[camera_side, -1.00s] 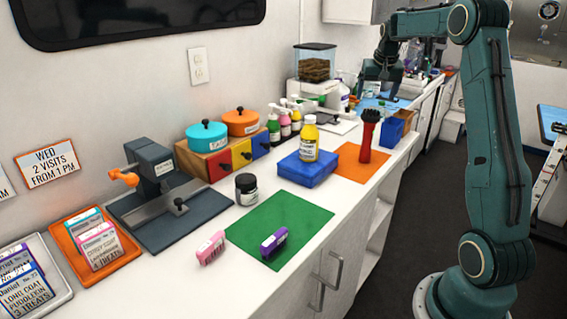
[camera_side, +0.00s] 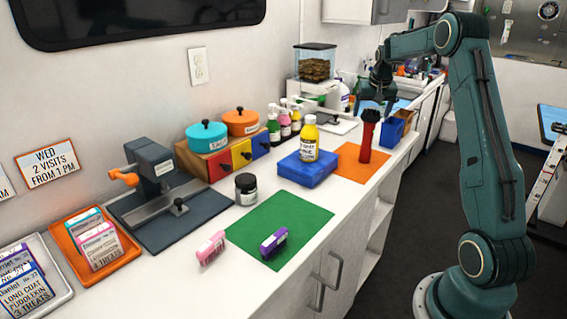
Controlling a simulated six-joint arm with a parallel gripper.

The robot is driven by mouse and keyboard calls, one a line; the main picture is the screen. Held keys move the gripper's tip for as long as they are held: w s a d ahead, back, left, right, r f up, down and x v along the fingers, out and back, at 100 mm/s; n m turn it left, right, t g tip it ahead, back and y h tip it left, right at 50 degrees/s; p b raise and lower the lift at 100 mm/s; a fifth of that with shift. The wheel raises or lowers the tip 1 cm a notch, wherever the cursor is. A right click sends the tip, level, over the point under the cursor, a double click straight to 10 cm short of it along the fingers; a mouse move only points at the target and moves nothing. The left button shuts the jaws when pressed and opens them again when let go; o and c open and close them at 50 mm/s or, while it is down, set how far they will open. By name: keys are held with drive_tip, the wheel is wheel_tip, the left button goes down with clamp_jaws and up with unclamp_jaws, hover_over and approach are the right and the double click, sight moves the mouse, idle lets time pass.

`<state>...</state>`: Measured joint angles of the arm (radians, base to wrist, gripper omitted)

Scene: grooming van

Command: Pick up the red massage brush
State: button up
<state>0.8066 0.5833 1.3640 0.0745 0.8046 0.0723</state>
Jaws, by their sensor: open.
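The red massage brush (camera_side: 367,138) stands upright on the orange mat (camera_side: 352,170), its dark head at the top. My gripper (camera_side: 374,108) points down at the brush's top, in line with it or just behind it in this view. Its fingers are small and partly hidden near the brush head, and the jaws are open. I cannot tell whether they touch the brush.
A blue box (camera_side: 306,169) with a yellow bottle (camera_side: 309,143) on it stands left of the brush. A blue bin (camera_side: 391,132) is close to its right. A green mat (camera_side: 296,222) holds a purple pack (camera_side: 273,242). The counter's front edge is near the brush.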

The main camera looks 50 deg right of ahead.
drive_tip(key=shift+w+d+f, duration=0.15)
drive_tip(key=shift+d+f, duration=0.05)
drive_tip(key=shift+f, duration=0.35)
drive_tip(key=shift+r, duration=0.1)
drive_tip(key=c, duration=1.7)
drive_tip(key=shift+r, duration=5)
